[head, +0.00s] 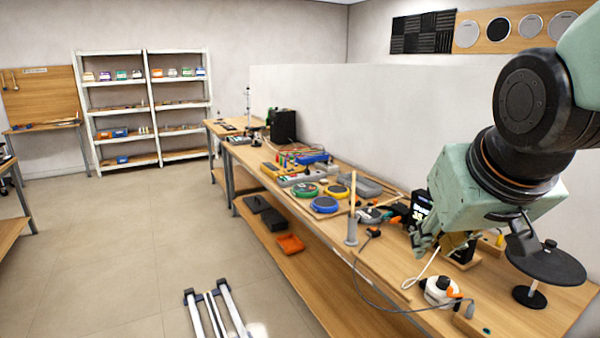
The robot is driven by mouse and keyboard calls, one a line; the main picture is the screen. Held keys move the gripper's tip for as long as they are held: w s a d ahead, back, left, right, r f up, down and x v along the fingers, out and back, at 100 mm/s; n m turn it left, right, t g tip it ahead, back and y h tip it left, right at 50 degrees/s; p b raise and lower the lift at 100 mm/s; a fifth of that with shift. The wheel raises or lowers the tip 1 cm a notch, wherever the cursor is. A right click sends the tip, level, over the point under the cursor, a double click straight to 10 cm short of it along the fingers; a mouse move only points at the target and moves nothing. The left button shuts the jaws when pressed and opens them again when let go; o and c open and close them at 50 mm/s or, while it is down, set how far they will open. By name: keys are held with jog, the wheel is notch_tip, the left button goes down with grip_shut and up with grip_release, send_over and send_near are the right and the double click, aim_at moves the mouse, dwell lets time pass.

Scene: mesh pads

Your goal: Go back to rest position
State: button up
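My arm comes in from the upper right, pale green with black joints. My gripper (440,238) is at its lower end, above the right part of the long workbench (520,318). Its fingers are partly hidden by the wrist and blend with dark things behind, so I cannot tell whether they are open or what is between them.
A black disc on a stand (545,265) is close to my wrist at the right. A low wall (350,110) runs behind the bench. The floor (110,240) at left is mostly clear.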

jog(key=s+a+f+g, duration=0.1)
jog(key=s+a+g, duration=0.1)
jog(key=s, duration=1.9)
jog(key=shift+s+a+g+y, duration=0.15)
jog(key=shift+a+g+y, duration=0.25)
jog(key=shift+g, duration=0.2)
jog(key=shift+d+f, duration=0.1)
